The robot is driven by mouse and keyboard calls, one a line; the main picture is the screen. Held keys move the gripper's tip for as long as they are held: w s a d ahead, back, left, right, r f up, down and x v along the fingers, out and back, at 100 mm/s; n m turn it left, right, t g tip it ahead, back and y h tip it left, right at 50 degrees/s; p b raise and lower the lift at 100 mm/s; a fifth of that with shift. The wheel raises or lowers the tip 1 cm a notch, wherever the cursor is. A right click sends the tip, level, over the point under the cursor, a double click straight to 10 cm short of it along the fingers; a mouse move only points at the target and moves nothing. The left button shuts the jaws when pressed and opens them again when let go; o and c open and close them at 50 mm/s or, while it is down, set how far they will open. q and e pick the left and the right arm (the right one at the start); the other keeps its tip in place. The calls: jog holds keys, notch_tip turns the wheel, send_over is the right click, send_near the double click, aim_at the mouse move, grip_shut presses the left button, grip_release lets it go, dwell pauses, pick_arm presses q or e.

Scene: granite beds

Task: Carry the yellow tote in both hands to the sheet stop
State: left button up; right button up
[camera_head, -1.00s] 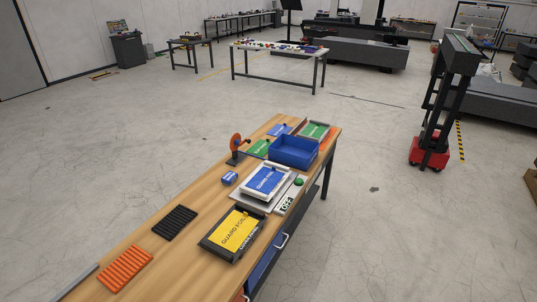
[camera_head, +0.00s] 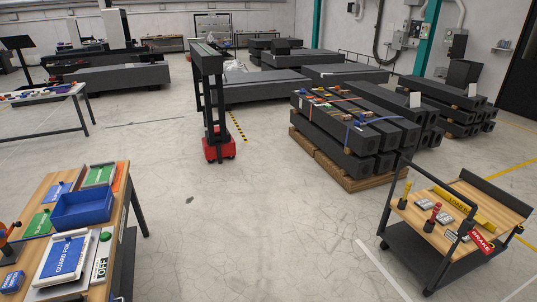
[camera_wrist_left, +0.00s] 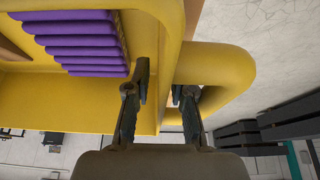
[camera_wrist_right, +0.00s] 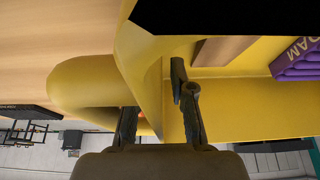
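The yellow tote shows close up in both wrist views and is not in the head view. In the left wrist view its yellow wall (camera_wrist_left: 88,107) and looped handle (camera_wrist_left: 238,75) are visible, with purple ribbed pieces (camera_wrist_left: 85,42) inside. My left gripper (camera_wrist_left: 162,88) has one finger on each side of the yellow part by the handle, drawn inward on it. In the right wrist view the other handle (camera_wrist_right: 72,88) shows. My right gripper (camera_wrist_right: 155,92) likewise straddles the tote there, with parts of its fingers hidden. I cannot make out a sheet stop.
A wooden bench (camera_head: 30,190) with a blue bin (camera_head: 82,207) is at left. A red-based stand (camera_head: 218,148) is mid-floor. A wooden-topped trolley (camera_head: 465,215) with a red brake tag is at right, before stacked granite beams (camera_head: 345,160). Concrete between bench and trolley is clear.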

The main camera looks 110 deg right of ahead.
pick_arm(q)
jog(key=shift+o, duration=0.5)
pick_arm(e)
jog(key=shift+o, duration=0.6)
pick_arm(q)
jog(key=o, duration=0.5)
jog(key=shift+a, duration=0.1)
pick_arm(e)
jog(key=shift+d, duration=0.1)
pick_arm(q)
jog(key=shift+a, duration=0.15)
pick_arm(e)
jog(key=shift+d+f, duration=0.1)
jog(key=shift+d, duration=0.05)
pick_arm(q)
jog(key=c, duration=0.4)
jog(key=shift+f, duration=0.1)
pick_arm(e)
jog(key=shift+o, duration=0.3)
jog(key=o, duration=0.3)
jog(key=c, duration=0.4)
